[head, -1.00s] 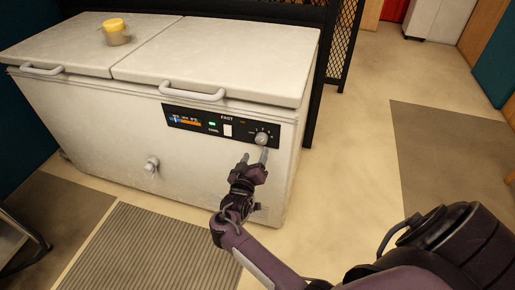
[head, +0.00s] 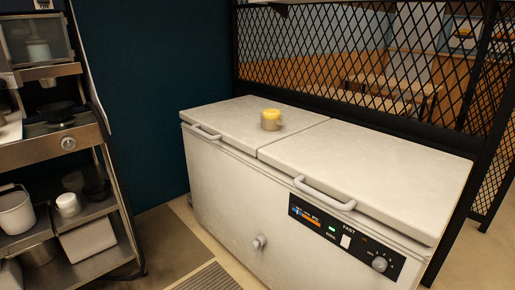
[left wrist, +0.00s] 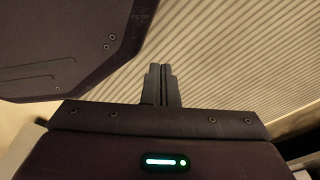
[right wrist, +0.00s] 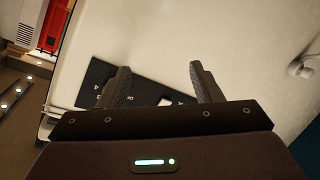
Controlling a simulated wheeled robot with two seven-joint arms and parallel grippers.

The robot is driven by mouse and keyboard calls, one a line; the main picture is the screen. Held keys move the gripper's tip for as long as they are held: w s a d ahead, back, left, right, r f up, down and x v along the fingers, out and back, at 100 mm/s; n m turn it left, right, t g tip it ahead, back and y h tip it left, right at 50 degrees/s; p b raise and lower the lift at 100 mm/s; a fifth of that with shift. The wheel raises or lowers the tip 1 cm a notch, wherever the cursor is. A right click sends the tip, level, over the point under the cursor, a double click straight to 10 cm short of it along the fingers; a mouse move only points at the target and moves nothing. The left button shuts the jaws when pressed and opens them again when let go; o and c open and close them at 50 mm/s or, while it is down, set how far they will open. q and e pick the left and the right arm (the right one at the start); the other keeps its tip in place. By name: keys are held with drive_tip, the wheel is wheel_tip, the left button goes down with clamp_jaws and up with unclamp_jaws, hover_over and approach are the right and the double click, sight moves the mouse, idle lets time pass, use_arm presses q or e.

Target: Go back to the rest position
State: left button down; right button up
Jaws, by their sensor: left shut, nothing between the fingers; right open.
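My left gripper (left wrist: 160,85) is shut and empty in the left wrist view, over a ribbed floor mat (left wrist: 230,60). My right gripper (right wrist: 158,85) is open and empty in the right wrist view. It faces the white chest freezer (right wrist: 210,35), with part of the dark control panel (right wrist: 140,85) showing between and beside its fingers. Neither gripper shows in the head view. There the white chest freezer (head: 230,185) stands with both lids shut, and its control panel (head: 345,238) has a lit green light and a round knob (head: 379,264).
A yellow-topped container (head: 271,120) stands on the freezer's left lid. A metal shelf rack (head: 60,150) with pots and containers is at the left. A black mesh partition (head: 380,70) stands behind the freezer. A little floor shows at the front left.

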drive_tip(key=s+a+f+n+g+y+p, duration=0.35)
drive_tip(key=s+f+g+y, duration=0.2)
drive_tip(key=s+f, duration=1.3)
use_arm(q)
drive_tip(key=s+a+r+p, duration=0.1)
drive_tip(key=s+r+p, duration=0.2)
drive_tip(key=s, duration=0.4)
drive_tip(key=shift+s+a+r, duration=0.25)
drive_tip(key=shift+s+r, duration=0.05)
drive_tip(key=shift+r, duration=0.1)
use_arm(e)
drive_tip(key=s+a+f+g+y, duration=0.1)
drive_tip(key=s+f+g, duration=0.1)
drive_tip(key=s, duration=1)
drive_tip(key=s+a+f+g+y, duration=0.1)
drive_tip(key=s+f+g+y, duration=0.1)
drive_tip(key=s, duration=1.1)
wheel_tip(320, 180, down, 2)
drive_tip(key=shift+a+f+m+g, duration=0.1)
drive_tip(key=shift+a+m+g, duration=0.15)
drive_tip(key=shift+m+g, duration=0.35)
drive_tip(key=shift+y, duration=0.25)
